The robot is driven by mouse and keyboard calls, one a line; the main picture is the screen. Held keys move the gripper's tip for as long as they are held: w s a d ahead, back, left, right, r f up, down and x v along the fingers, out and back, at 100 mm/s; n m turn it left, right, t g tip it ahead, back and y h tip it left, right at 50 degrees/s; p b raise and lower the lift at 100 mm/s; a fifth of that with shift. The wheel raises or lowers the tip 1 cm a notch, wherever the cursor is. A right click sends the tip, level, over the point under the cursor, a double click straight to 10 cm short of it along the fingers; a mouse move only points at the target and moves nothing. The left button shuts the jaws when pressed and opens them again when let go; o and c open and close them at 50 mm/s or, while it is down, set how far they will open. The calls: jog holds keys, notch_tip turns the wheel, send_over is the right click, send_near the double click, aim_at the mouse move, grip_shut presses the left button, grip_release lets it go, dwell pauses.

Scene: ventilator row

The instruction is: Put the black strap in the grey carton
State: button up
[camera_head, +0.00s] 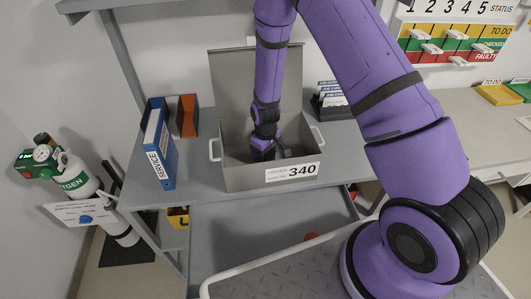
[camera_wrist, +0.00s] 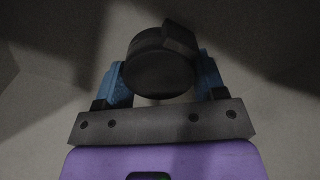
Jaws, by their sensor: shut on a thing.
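The grey carton (camera_head: 240,178) stands open on the grey shelf, its lid raised at the back and a label reading 340 on its front. My gripper (camera_wrist: 162,88) reaches down inside the carton in the head view. In the wrist view its two blue fingers are shut on the black strap (camera_wrist: 158,65), which looks like a dark rolled piece. The carton's pale inside walls surround it there. In the head view a dark part shows at the gripper's end inside the carton, too small to make out clearly. Whether the strap touches the carton floor, I cannot tell.
A green-and-white oxygen cylinder (camera_head: 75,175) is at far left. Shelf space (camera_head: 205,190) is bare beside the carton.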

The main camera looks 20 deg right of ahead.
jog(key=o, duration=0.9)
jog(key=shift+f, duration=0.1)
jog(key=shift+o, duration=0.2)
jog(key=s+d+r+m+t, duration=0.1)
jog(key=s+r, duration=0.2)
jog(key=r, duration=0.9)
jog(key=s+d+r+m+t, duration=0.1)
jog(key=s+d+r, duration=0.15)
jog(key=r, duration=0.95)
jog(key=s+d+r+m+t, duration=0.1)
jog(key=s+r, duration=0.2)
jog(key=r, duration=0.9)
jog(key=s+d+r+m+t, duration=0.1)
jog(key=s+r, duration=0.5)
jog(key=s, duration=0.4)
jog(key=s+d+r+m+t, duration=0.1)
jog(key=s+d+r, duration=0.1)
jog(key=s+r, duration=0.4)
jog(key=s, duration=0.4)
jog(key=shift+d+m, duration=0.15)
jog(key=shift+m, duration=0.25)
